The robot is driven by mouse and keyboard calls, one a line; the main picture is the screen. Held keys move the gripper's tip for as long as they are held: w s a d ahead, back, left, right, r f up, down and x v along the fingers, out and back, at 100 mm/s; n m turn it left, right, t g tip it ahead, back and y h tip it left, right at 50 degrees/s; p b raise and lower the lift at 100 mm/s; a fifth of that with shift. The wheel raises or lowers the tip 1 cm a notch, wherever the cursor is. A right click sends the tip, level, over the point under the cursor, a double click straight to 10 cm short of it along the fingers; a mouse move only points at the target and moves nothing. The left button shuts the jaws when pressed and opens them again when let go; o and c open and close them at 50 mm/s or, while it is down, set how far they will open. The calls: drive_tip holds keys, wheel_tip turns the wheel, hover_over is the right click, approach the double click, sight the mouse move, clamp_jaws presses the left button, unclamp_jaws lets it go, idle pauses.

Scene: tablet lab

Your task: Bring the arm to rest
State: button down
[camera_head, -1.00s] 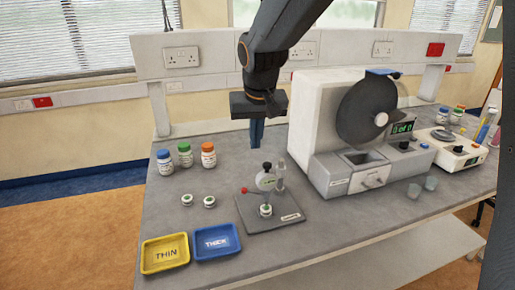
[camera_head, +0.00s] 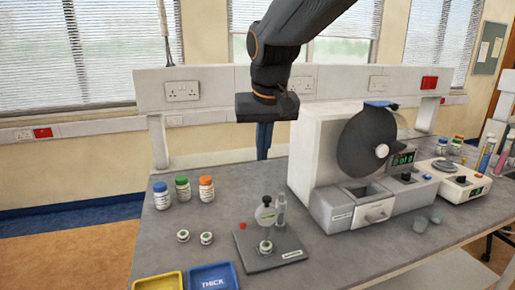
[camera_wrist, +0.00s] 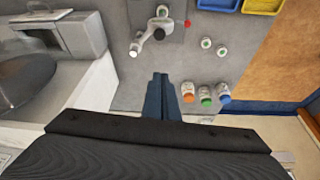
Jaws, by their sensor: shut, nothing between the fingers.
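My gripper (camera_head: 264,141) hangs from my dark arm above the back of the bench, left of the white tablet machine. Its blue fingers point down and are together with nothing between them. In the wrist view the shut fingers (camera_wrist: 160,96) show over bare grey bench top. They are apart from the bottles and the thickness gauge.
Bottles with blue (camera_head: 161,195), green (camera_head: 183,189) and orange (camera_head: 206,188) caps stand at the back left. Two small round pots (camera_head: 206,238) sit before them. The gauge (camera_head: 266,216) stands mid-bench, the white machine (camera_head: 312,160) to its right. Yellow (camera_head: 158,282) and blue (camera_head: 213,277) trays are in front.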

drive_tip(key=s+d+f+g, duration=0.1)
drive_tip(key=s+d+f, duration=0.3)
drive_tip(key=f, duration=0.3)
drive_tip(key=s+d+f+b, duration=0.1)
drive_tip(key=s+d+f, duration=0.4)
drive_tip(key=f, duration=0.3)
drive_tip(key=s+d+f+m+g, duration=0.1)
drive_tip(key=s+d+f, duration=0.4)
drive_tip(key=s+f, duration=0.2)
drive_tip(key=shift+f+g+b, duration=0.3)
drive_tip(key=shift+f+b, duration=0.05)
drive_tip(key=shift+f, duration=0.3)
